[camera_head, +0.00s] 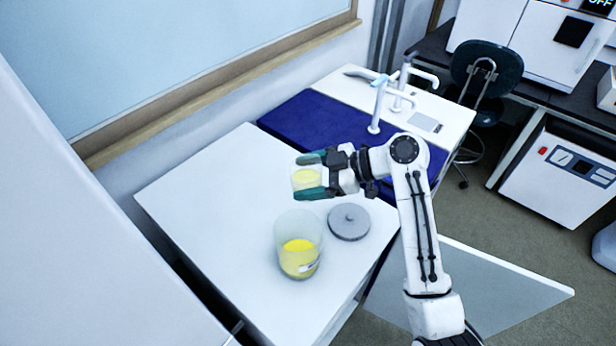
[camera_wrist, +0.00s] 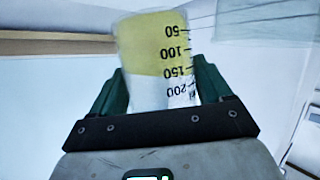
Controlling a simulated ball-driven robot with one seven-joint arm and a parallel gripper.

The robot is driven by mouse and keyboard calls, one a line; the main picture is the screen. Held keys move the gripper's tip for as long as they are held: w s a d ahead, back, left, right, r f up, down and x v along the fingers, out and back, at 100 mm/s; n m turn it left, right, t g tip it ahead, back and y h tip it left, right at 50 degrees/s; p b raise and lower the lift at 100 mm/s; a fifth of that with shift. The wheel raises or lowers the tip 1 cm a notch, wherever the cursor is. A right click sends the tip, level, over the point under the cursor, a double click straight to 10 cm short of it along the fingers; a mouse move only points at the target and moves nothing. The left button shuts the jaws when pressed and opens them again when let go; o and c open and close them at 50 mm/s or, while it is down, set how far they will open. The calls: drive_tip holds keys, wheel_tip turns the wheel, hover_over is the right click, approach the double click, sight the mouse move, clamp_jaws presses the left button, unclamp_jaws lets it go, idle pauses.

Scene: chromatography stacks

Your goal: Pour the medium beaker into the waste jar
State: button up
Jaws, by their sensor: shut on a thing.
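My gripper (camera_head: 311,176) is shut on a small clear beaker (camera_head: 304,180) with yellow liquid in it. The beaker also fills the space between my green fingers in the wrist view (camera_wrist: 155,60), where its scale marks of 50 to 200 appear upside down. My gripper holds it above the white table, behind and near the larger clear jar (camera_head: 297,232). That jar stands upright and open on the table with yellow liquid in its lower part and a label on its side. A grey round lid (camera_head: 349,222) lies flat beside the jar, to its right.
The white table top (camera_head: 215,195) is clear to the left. A dark blue basin area (camera_head: 315,127) with white taps (camera_head: 380,100) lies behind my arm. A dark chair (camera_head: 487,70) and a white machine (camera_head: 560,170) stand farther right.

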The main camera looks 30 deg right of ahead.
drive_tip(key=shift+s+a, duration=0.15)
drive_tip(key=shift+s, duration=0.05)
drive_tip(key=shift+s+a+r+n+t+h+b, duration=0.3)
drive_tip(key=shift+n+b, duration=0.15)
drive_tip(key=shift+n, duration=0.15)
drive_tip(key=shift+r, duration=0.15)
drive_tip(key=shift+s, duration=0.1)
drive_tip(key=shift+s+a+r+n+t+b, duration=0.1)
drive_tip(key=shift+s+a+n+t+b, duration=0.25)
drive_tip(key=shift+b, duration=0.35)
drive_tip(key=shift+d+r, duration=0.1)
drive_tip(key=shift+r, duration=0.05)
drive_tip(key=shift+n+h+b, duration=0.3)
drive_tip(key=shift+n+b, duration=0.05)
drive_tip(key=shift+b, duration=0.25)
drive_tip(key=shift+r+t, duration=0.15)
drive_tip(key=shift+t, duration=0.1)
drive_tip(key=shift+n+b, duration=0.4)
drive_tip(key=shift+b, duration=0.65)
